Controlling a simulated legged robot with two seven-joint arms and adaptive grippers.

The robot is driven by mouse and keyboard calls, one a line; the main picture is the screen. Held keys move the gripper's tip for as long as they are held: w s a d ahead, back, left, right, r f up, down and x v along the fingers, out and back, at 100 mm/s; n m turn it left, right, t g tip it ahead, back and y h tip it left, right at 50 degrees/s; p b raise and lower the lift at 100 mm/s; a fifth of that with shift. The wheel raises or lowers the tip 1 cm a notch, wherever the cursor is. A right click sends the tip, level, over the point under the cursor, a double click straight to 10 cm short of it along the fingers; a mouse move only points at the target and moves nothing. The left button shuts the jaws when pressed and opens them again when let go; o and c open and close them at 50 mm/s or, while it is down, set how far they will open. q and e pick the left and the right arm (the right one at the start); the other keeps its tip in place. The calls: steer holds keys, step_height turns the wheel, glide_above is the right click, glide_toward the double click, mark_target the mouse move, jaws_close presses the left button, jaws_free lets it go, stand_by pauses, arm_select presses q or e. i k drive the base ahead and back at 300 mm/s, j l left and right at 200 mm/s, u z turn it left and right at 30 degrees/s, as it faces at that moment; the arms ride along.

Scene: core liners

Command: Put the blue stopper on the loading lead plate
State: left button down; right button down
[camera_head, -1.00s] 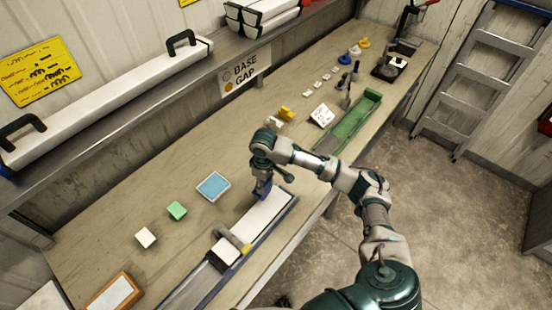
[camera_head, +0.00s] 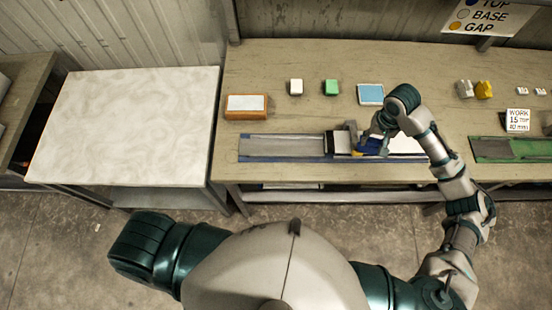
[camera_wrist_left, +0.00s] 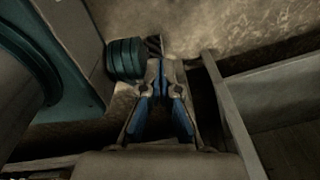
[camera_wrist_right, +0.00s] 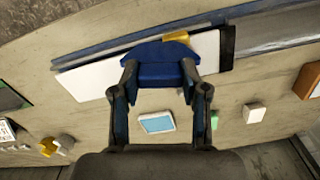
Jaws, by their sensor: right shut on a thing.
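My right gripper (camera_head: 372,134) is shut on the blue stopper (camera_head: 369,146), low over the blue-edged tray (camera_head: 283,157) on the bench. The right wrist view shows the blue stopper (camera_wrist_right: 160,74) between the two fingertips, over a long white strip (camera_wrist_right: 92,80). A small yellow piece (camera_wrist_right: 176,37) shows just beyond the stopper. I cannot tell whether the stopper touches the strip, nor clearly pick out the loading lead plate. My left gripper (camera_wrist_left: 165,72) shows in the left wrist view with its fingertips close together and nothing seen between them.
An orange-edged block (camera_head: 246,106), white block (camera_head: 296,87), green block (camera_head: 331,87) and blue-topped pad (camera_head: 371,94) lie behind the tray. A green tray (camera_head: 512,149) lies to the right. A pale table (camera_head: 130,125) stands clear at the left.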

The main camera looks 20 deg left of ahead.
mark_target(282, 147)
steer(key=k+j+u, duration=0.1)
steer(key=j+u, duration=0.15)
steer(key=j, duration=0.3)
steer(key=j+u, duration=0.2)
steer(key=j, duration=0.35)
steer(key=i+j+u, duration=0.2)
steer(key=k+j, duration=0.1)
